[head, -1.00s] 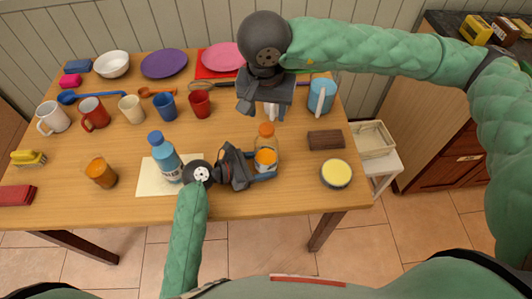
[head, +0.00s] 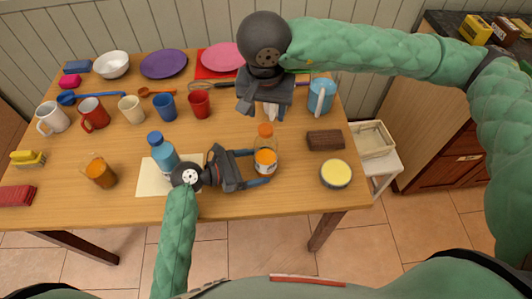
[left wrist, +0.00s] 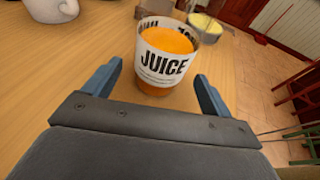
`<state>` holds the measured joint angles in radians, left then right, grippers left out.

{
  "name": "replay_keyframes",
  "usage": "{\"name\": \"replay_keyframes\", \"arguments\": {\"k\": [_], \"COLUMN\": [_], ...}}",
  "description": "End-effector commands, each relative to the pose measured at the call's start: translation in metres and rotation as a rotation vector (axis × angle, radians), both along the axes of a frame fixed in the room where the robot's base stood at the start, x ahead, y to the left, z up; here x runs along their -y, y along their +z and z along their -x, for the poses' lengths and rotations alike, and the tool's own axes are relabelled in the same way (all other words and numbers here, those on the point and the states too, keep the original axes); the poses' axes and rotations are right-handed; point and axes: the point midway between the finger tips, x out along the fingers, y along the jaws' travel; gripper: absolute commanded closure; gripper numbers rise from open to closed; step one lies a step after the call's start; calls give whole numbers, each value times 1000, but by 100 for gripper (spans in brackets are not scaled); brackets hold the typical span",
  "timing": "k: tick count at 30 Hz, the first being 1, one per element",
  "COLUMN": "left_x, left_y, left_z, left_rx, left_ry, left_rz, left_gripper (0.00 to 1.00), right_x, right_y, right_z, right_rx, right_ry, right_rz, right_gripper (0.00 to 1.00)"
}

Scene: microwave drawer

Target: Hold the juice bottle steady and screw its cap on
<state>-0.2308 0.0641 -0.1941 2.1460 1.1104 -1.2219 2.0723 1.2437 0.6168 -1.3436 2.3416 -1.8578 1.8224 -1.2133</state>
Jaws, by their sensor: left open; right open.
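The juice bottle (head: 265,158) stands upright near the table's front edge, with orange juice and a white label. An orange cap (head: 265,130) sits on its top; I cannot tell how tight it is. My left gripper (head: 254,168) is open, left of the bottle, its fingers pointing at it. In the left wrist view the bottle (left wrist: 166,62) stands ahead, between and beyond the open fingertips, apparently untouched; its cap is out of that view. My right gripper (head: 268,112) is open and empty, pointing down above and behind the cap, apart from it.
A blue bottle (head: 162,150) stands on a paper sheet (head: 150,182), close to my left wrist. A brown block (head: 325,140) and a yellow-topped round container (head: 336,173) lie to the right. Mugs, cups and plates fill the back. Bare table lies between the orange glass (head: 101,173) and the paper.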

Motion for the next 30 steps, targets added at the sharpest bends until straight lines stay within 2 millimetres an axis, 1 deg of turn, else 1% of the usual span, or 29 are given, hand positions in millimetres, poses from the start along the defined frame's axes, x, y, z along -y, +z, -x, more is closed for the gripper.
{"name": "replay_keyframes", "arguments": {"k": [1,3,9,15,20,30], "left_x": [-10,-23,-56,-77,-84,-84], "left_y": [3,7,17,25,27,27], "left_z": [3,7,17,23,25,25], "left_rx": [1,0,1,1,1,0], "left_ry": [1,1,1,1,1,1], "left_rz": [-2,-3,-2,0,-1,0], "left_gripper": [16,16,16,16,16,16], "right_x": [0,0,0,0,0,0], "right_y": [0,0,0,0,0,0], "right_z": [0,0,0,0,0,0], "right_rx": [0,0,0,0,0,0], "right_ry": [0,0,0,0,0,0], "right_rz": [0,0,0,0,0,0], "right_gripper": [51,51,51,51,51,51]}}
